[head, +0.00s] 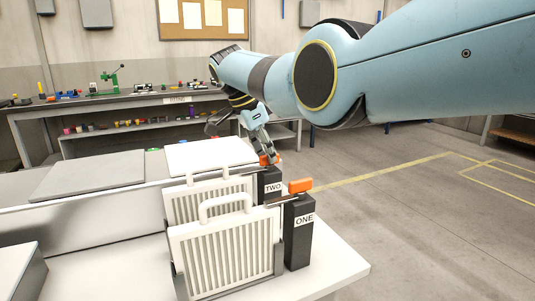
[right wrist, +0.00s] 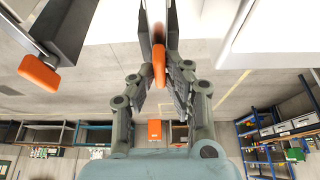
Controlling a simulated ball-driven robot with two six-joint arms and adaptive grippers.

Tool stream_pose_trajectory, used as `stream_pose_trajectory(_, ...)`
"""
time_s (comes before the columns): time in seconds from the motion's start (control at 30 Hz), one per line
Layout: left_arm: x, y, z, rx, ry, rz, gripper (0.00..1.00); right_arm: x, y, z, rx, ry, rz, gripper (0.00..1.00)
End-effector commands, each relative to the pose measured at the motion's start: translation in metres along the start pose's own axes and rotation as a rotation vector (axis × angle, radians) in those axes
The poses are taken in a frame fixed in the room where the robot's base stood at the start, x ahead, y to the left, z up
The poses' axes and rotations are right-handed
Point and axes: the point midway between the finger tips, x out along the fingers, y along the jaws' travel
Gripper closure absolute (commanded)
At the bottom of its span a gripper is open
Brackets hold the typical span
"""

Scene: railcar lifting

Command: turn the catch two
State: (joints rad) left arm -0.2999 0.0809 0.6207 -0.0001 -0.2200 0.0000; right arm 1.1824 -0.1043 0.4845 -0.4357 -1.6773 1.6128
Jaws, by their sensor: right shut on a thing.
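Catch two is an orange handle (head: 276,159) on top of the dark post labelled TWO (head: 271,186), in the head view. My right gripper (head: 267,152) comes down on it from behind and partly hides it. In the right wrist view the fingers (right wrist: 159,50) are shut on this orange handle (right wrist: 159,74), which stands lengthwise between them. The catch on the post labelled ONE (head: 298,235) has an orange handle (head: 300,186) with a grey bar reaching left over the front white panel. That handle also shows in the right wrist view (right wrist: 38,72). My left gripper is out of view.
Two white slatted panels with handles, a front one (head: 228,252) and a rear one (head: 180,203), stand left of the posts on a white table (head: 335,266). A grey workbench (head: 120,103) with small items is behind. The floor at right is clear.

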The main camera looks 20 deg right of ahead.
Motion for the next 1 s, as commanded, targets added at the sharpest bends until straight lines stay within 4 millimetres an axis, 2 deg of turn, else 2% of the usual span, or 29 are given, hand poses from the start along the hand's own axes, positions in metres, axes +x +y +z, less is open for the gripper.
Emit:
stream_pose_trajectory(0.1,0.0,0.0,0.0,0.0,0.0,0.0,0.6,0.002,0.001,0.001,0.001,-0.001,0.003,1.0)
stream_pose_trajectory(0.13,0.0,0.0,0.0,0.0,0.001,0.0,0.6,0.002,0.001,0.001,0.001,-0.001,0.003,0.84)
stream_pose_trajectory(0.27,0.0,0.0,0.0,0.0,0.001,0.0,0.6,0.001,0.001,0.0,0.0,-0.001,0.002,0.67)
stream_pose_trajectory(0.3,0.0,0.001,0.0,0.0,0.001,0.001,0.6,0.001,0.001,0.0,0.0,-0.001,0.002,0.65)
stream_pose_trajectory(0.53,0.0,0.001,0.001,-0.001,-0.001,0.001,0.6,0.0,0.0,0.0,0.0,-0.001,0.0,0.65)
stream_pose_trajectory(0.67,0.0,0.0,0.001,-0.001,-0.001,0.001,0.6,-0.011,-0.001,0.001,0.0,-0.001,-0.002,0.65)
stream_pose_trajectory(1.0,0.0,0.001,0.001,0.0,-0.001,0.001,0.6,-0.083,-0.001,0.0,0.0,-0.002,-0.002,0.65)
